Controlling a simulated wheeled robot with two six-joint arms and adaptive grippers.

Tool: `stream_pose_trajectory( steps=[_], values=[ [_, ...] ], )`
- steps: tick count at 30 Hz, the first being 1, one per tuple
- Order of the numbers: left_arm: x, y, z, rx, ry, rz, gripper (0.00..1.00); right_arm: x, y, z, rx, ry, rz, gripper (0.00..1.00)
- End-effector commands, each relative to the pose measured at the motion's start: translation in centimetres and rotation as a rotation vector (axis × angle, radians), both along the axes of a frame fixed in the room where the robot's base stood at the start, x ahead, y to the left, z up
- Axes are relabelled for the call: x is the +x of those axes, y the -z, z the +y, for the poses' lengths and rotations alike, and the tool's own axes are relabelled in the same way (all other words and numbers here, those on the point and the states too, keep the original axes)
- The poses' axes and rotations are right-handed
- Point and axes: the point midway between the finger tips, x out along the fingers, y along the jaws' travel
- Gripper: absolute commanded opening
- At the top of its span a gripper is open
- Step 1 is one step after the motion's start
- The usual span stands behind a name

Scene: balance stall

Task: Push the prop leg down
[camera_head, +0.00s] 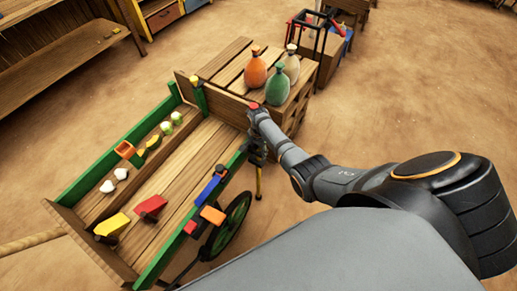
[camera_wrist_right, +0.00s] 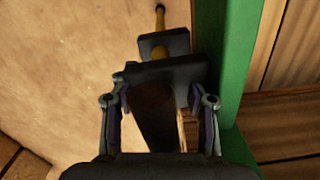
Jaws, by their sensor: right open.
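The prop leg is a thin yellow rod (camera_head: 258,182) that hangs below the cart's right-hand green rail, beside my right gripper (camera_head: 256,152). In the right wrist view the yellow rod (camera_wrist_right: 160,18) runs away from me, with dark blocks around its near part. My right gripper also shows there (camera_wrist_right: 159,103), its two fingers apart on either side of a dark brown bar (camera_wrist_right: 155,118). I cannot tell whether the fingers touch it. The wooden cart (camera_head: 185,165) has green rails and a black wheel. My left gripper is out of view.
Coloured blocks and small pale pieces lie in the cart. A shelf (camera_head: 60,60) stands far left. Sandy floor is clear to the right.

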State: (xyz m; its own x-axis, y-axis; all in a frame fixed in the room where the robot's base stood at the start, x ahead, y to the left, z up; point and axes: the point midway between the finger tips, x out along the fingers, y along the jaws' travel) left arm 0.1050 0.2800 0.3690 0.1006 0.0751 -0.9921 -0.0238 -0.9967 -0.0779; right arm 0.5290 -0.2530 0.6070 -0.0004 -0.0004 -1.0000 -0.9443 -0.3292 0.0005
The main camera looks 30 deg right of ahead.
Motion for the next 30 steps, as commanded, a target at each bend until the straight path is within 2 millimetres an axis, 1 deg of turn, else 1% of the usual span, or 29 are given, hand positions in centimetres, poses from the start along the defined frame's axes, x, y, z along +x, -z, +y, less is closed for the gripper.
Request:
stream_pose_trajectory(
  steps=[2, 5, 12, 16, 18, 21, 30],
  values=[
    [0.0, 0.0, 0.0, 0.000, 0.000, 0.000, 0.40, 0.1, -0.6, 0.0, 0.000, 0.000, -0.002, 0.47],
    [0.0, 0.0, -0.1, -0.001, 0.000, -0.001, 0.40, 0.1, -2.2, 0.0, -0.001, 0.000, -0.004, 0.47],
    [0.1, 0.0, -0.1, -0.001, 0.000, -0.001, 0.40, 0.1, -8.1, 0.0, 0.000, 0.000, -0.004, 0.47],
    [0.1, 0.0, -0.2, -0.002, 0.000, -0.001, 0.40, 0.1, -10.4, 0.0, 0.000, 0.000, -0.002, 0.47],
    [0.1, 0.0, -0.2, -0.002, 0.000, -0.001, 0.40, 0.0, -11.2, 0.0, -0.001, 0.000, -0.001, 0.47],
    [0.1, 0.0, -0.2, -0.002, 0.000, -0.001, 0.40, 0.0, -11.7, 0.0, 0.000, 0.000, 0.001, 0.47],
    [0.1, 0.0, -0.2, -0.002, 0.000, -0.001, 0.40, 0.0, -11.9, 0.0, 0.000, 0.000, 0.001, 0.47]
  ],
)
